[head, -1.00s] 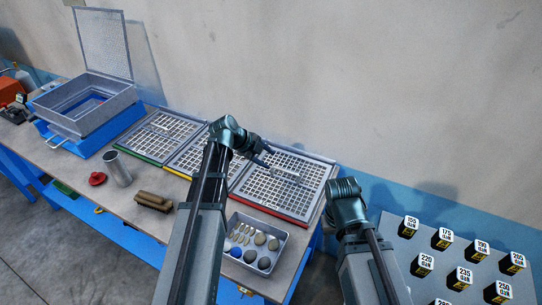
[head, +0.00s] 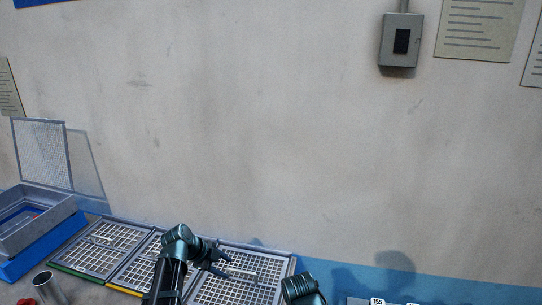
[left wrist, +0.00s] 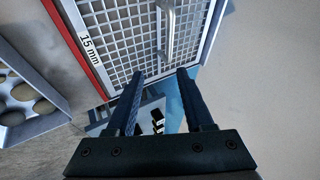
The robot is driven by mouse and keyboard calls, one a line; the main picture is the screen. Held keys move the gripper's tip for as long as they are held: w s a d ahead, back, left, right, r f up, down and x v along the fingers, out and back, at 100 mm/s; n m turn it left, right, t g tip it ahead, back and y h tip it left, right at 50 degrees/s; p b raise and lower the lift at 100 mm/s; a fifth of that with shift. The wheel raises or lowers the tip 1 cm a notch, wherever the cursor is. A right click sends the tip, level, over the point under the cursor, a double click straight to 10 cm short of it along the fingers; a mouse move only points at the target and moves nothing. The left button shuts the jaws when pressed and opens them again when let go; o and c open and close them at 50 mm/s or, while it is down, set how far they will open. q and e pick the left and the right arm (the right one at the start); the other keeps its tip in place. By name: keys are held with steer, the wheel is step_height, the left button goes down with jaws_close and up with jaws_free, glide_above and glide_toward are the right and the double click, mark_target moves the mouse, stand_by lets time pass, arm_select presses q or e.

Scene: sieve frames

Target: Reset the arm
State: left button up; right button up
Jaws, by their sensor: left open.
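My left gripper (head: 218,263) is over the right-hand sieve frame (head: 262,270) in the head view. In the left wrist view its two fingers (left wrist: 160,90) are apart with nothing between them. That wrist view shows the red-edged sieve frame (left wrist: 115,45) labelled 15 mm, with a metal handle across its mesh. Two more sieve frames, one yellow-edged (head: 135,272) and one green-edged (head: 92,258), lie to the left. Part of my right arm shows at the bottom of the head view, but its gripper does not show.
A blue box with a grey sieve tray (head: 40,228) and raised mesh lid (head: 42,152) stands at far left. A metal cup (head: 47,287) is near the bottom left. A grey switch box (head: 401,40) hangs on the wall.

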arm_select(q)
steer(key=s+d+f+n+g+y, duration=0.1)
steer(key=s+d+n+y, duration=0.1)
steer(key=s+d+n, duration=0.2)
steer(key=s+d+f+n+g+y, duration=0.1)
steer(key=s+d+n+g+y, duration=0.1)
steer(key=s+d+n, duration=0.2)
steer(key=s+d+f+n+g+y, duration=0.1)
steer(key=s+d+n, duration=0.3)
steer(key=s+n, duration=0.4)
steer(key=s+y, duration=0.1)
steer(key=s, duration=0.5)
steer(key=shift+s+d+f+g+y, duration=0.2)
steer(key=shift+d+f+g+y, duration=0.1)
steer(key=shift+d+g, duration=0.1)
steer(key=shift+a, duration=0.15)
